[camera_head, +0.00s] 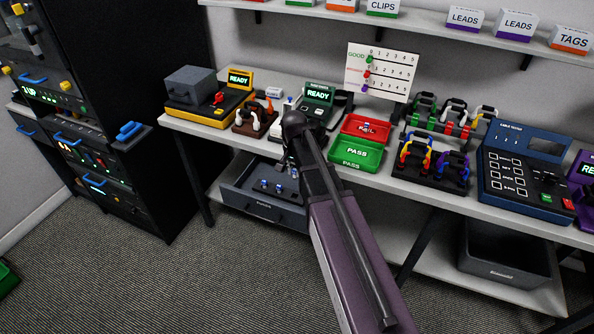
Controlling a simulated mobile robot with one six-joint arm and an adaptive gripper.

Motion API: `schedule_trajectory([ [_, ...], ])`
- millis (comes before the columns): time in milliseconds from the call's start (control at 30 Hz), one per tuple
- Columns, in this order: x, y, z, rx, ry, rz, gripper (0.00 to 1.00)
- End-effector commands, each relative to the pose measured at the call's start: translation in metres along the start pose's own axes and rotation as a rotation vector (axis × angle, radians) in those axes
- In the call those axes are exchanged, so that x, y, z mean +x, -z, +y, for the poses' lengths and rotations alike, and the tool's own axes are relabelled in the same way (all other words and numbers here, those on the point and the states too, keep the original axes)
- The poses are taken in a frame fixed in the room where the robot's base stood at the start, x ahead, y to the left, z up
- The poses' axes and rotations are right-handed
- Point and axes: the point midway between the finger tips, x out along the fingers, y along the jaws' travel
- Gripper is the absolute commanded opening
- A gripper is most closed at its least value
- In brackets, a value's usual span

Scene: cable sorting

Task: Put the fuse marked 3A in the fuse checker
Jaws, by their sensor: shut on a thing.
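A grey open drawer (233,195) below the bench holds a few small blue-and-silver fuses (265,184); their markings are too small to read. My gripper (289,160) is over the right part of this drawer, small and partly hidden by my wrist. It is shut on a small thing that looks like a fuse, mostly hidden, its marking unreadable. A green device with a lit READY screen (318,94), which looks like the fuse checker, stands on the bench behind my wrist. My arm covers part of its front.
A yellow device (238,80), also showing READY, is at the left of the bench. Red FAIL (377,122) and green PASS (372,155) trays are right of my wrist. Cable racks (440,115) and a blue tester (510,195) stand further right. A shelf overhangs the back.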

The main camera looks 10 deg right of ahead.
Motion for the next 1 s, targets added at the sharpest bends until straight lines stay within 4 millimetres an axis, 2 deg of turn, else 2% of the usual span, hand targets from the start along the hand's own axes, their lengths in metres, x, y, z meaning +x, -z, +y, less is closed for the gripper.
schedule_trajectory([
  [500,-0.023,0.0,0.0,0.0,0.0,0.0,0.01],
  [1000,-0.023,0.0,0.0,0.001,0.0,0.0,0.01],
])
